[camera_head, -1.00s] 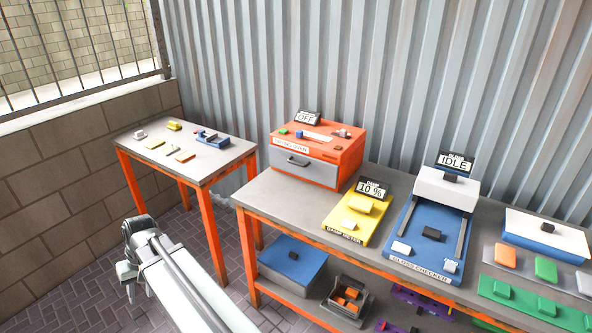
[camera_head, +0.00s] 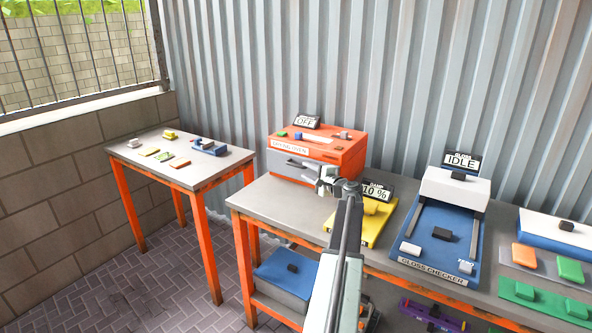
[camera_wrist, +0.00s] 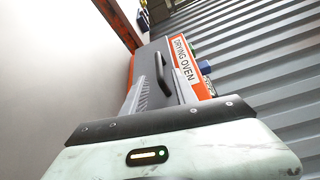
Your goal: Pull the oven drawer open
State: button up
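The orange drying oven (camera_head: 345,153) stands at the left end of the long bench, and its display reads OFF. Its grey drawer front (camera_head: 283,166) looks shut flush with the body. The drawer's dark handle (camera_head: 297,163) is partly visible left of my gripper (camera_head: 326,178). My gripper is in front of the oven's right part, covering its lower right corner.
A yellow damp meter (camera_head: 372,228) stands close right of my gripper, and the blue gloss checker (camera_head: 405,229) is further right. A side table (camera_head: 222,167) with small parts stands left, across a floor gap. A corrugated wall (camera_head: 410,70) closes the back.

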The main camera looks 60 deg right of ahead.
aim_at(296, 166)
jog(key=x, duration=0.7)
jog(key=shift+w+b, duration=0.3)
jog(key=shift+w, duration=0.1)
grip_shut()
